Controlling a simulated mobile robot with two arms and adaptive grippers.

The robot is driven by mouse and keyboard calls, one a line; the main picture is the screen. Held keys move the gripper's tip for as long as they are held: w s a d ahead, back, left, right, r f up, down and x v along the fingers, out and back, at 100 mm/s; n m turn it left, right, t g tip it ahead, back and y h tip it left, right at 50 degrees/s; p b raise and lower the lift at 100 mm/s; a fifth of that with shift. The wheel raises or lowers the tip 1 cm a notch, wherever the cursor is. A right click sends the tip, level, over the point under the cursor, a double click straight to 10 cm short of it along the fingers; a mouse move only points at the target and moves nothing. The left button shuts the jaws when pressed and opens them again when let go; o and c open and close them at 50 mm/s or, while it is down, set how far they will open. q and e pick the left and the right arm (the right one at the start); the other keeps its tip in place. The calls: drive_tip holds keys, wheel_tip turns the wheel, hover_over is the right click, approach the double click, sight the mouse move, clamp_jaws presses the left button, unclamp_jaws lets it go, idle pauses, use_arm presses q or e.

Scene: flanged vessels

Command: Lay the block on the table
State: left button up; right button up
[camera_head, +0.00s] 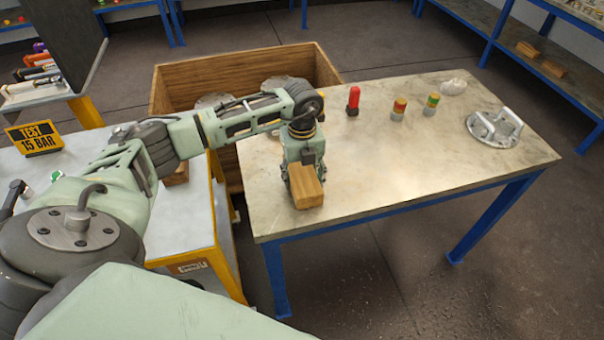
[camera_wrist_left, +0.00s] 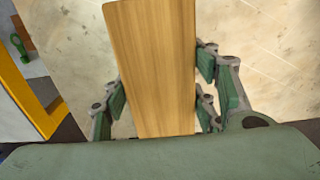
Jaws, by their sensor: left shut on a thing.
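A wooden block (camera_head: 306,188) is in my left gripper (camera_head: 304,178), over the left part of the table (camera_head: 400,176) with the blue frame. In the left wrist view the block (camera_wrist_left: 156,65) is long and lies between the green-padded fingers of the left gripper (camera_wrist_left: 160,105), which are shut on it. I cannot tell whether the block touches the tabletop (camera_wrist_left: 265,65) or is held just above it. My right gripper is not in view.
The table's front middle is clear. A wooden crate (camera_head: 240,75) stands behind; a white-topped bench (camera_head: 190,215) stands left.

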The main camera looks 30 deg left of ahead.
sight(302, 172)
use_arm(q)
drive_tip(key=o, duration=1.4)
drive_tip(key=shift+f, duration=0.1)
drive_tip(key=shift+r, duration=0.65)
wheel_tip(302, 172, up, 11)
drive_tip(key=b, duration=0.1)
